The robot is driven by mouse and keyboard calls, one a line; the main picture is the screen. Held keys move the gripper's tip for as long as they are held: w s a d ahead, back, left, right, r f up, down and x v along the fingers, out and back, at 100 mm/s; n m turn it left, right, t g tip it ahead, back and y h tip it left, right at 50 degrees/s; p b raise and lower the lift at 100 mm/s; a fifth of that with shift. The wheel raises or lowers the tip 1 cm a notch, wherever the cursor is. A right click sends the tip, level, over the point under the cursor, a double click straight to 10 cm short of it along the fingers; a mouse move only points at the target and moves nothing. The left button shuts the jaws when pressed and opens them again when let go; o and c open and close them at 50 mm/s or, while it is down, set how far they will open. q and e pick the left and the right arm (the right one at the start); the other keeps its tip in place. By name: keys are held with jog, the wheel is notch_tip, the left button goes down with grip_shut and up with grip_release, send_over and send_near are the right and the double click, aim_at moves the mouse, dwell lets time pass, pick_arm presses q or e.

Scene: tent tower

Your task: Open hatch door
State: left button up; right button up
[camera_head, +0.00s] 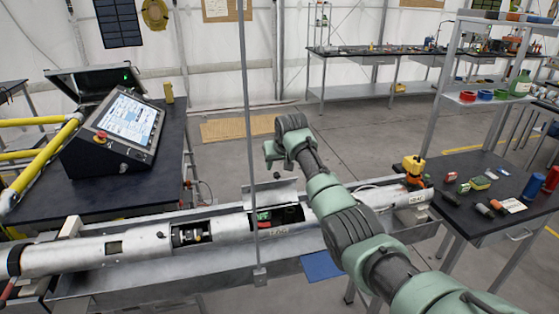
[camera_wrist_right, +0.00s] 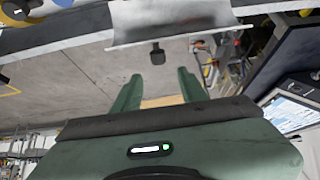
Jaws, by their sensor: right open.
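A long silver tube (camera_head: 130,247) lies along a metal trough. Its hatch door (camera_head: 268,192) is a pale curved panel, raised at the back edge of an opening (camera_head: 285,214) that shows red and green parts inside. In the right wrist view the hatch door (camera_wrist_right: 180,20) spans the top, with a dark knob (camera_wrist_right: 157,52) sticking out below it. My green right gripper (camera_head: 272,154) is above and behind the hatch door. In the wrist view its fingers (camera_wrist_right: 158,92) are spread, with nothing between them; the knob is beyond their tips. My left gripper is out of view.
A console with a lit screen (camera_head: 130,120) stands on a dark table at left. A thin vertical pole (camera_head: 246,110) rises in front of the tube. A dark side table (camera_head: 475,215) with small coloured parts is at right. Open floor lies behind the tube.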

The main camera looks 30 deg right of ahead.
jog(key=shift+b+v, duration=0.35)
jog(key=shift+v, duration=1.2)
